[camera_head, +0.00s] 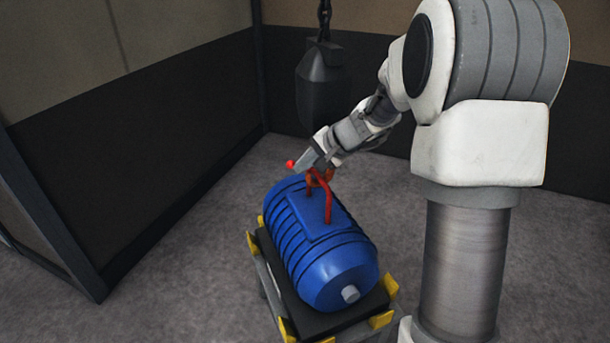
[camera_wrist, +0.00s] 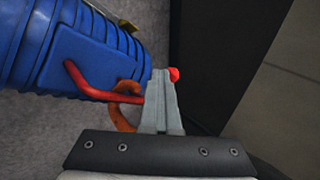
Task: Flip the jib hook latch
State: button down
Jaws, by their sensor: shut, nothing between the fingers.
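An orange hook (camera_head: 318,178) sits at the top of a red lifting handle (camera_head: 328,203) on a blue ribbed casting. The hook (camera_wrist: 124,118) shows partly in the wrist view, crossing the red handle (camera_wrist: 92,88), with part of it hidden behind my fingers. A small red knob (camera_head: 290,164), perhaps the latch's end, shows by my fingertips; in the wrist view the red knob (camera_wrist: 174,74) is just right of them. My gripper (camera_head: 302,163) is shut and empty, above the hook. Its fingers (camera_wrist: 161,74) are together in the wrist view. Whether they touch the knob I cannot tell.
The blue casting (camera_head: 330,268) lies on a dark stand with yellow corner pieces (camera_head: 382,320). A dark block (camera_head: 319,90) hangs on a chain behind my arm. Dark-based walls (camera_head: 130,140) enclose the back and left. Grey floor (camera_head: 180,290) is clear on the left.

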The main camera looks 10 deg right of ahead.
jog(key=r+m+y, duration=0.1)
jog(key=y, duration=0.2)
jog(key=r+m+y, duration=0.2)
jog(key=y, duration=0.1)
jog(key=r+m+y, duration=0.1)
jog(key=r+y, duration=0.1)
jog(key=y, duration=0.1)
jog(key=shift+d+m+t+y, duration=0.25)
jog(key=shift+m+t+y, duration=0.05)
jog(key=shift+m, duration=0.1)
